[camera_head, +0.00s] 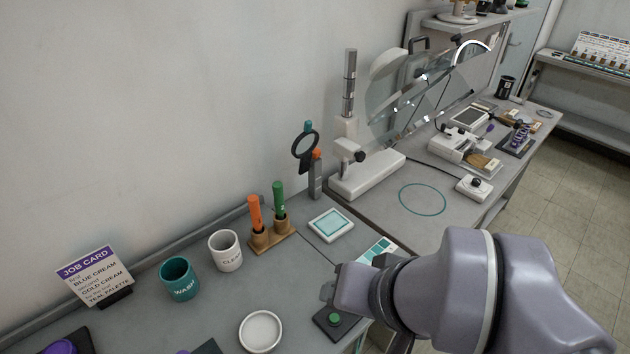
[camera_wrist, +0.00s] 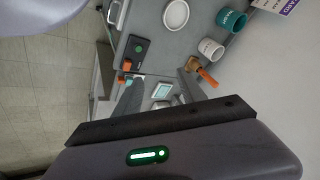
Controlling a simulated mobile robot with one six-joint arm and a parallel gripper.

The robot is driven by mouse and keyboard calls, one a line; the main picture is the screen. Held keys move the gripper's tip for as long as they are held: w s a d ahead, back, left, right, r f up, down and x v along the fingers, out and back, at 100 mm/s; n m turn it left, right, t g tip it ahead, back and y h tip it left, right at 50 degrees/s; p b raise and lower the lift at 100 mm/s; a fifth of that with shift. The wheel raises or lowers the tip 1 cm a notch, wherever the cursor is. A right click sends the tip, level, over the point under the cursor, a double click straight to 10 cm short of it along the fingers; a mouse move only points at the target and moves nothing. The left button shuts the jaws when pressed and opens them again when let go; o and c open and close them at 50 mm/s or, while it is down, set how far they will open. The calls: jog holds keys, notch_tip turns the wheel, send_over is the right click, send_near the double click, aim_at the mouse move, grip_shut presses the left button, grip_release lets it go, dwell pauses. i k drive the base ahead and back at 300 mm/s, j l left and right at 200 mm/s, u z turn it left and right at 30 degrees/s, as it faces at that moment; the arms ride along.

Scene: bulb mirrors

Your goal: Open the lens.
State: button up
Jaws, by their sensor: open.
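A round lens in a dark ring (camera_head: 306,145) stands upright against the wall at the back of the bench, with a teal knob (camera_head: 308,127) on top. It is beside a grey post (camera_head: 315,182) with an orange cap. A large clear round pane (camera_head: 400,112) stands on a white base farther back; I cannot tell which of the two the task names. My gripper (camera_head: 340,287) is low over the front of the bench, well apart from both. In the wrist view its two fingers (camera_wrist: 160,80) are spread with nothing gripped.
Below my gripper is a black pad with a green button (camera_head: 334,320).

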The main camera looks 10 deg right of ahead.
aim_at(305, 159)
jog(key=i+l, duration=0.2)
jog(key=l, duration=0.15)
jog(key=i+l+u, duration=0.1)
jog(key=l, duration=0.25)
jog(key=i+l, duration=0.25)
jog(key=i+l+u, duration=0.1)
jog(key=l, duration=0.35)
jog(key=i, duration=0.05)
